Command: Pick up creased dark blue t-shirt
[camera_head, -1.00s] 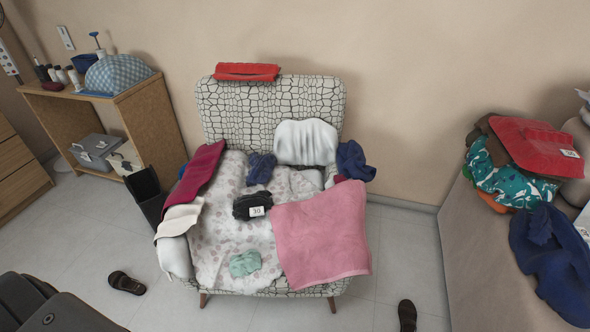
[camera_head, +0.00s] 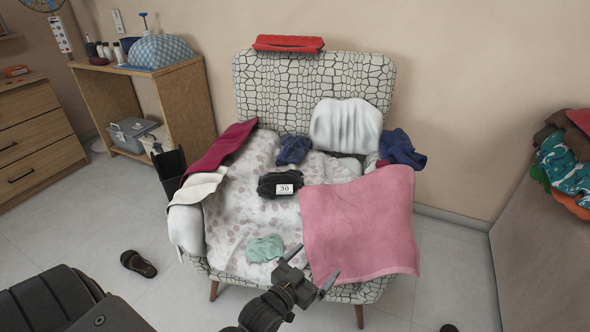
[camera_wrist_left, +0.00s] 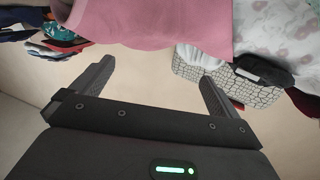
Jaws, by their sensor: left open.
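Two dark blue cloths lie on the chair: a crumpled one over the right armrest (camera_head: 402,149) and a smaller one on the seat near the backrest (camera_head: 293,150). I cannot tell which is the t-shirt. My left gripper (camera_head: 313,267) is open and empty, in front of the seat near the pink towel's (camera_head: 360,222) lower left corner, apart from both blue cloths. In the left wrist view, tilted over, the open fingers (camera_wrist_left: 157,70) have nothing between them. Dark cloth (camera_wrist_left: 15,36) shows there at the upper left edge, partly cut off. My right gripper is not seen.
The patterned chair (camera_head: 270,85) also bears a black item with a label (camera_head: 281,185), a green cloth (camera_head: 265,248) and a white cushion (camera_head: 346,127). A side surface (camera_head: 540,245) with a clothes pile stands at the right. Slippers (camera_head: 138,263) lie on the floor.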

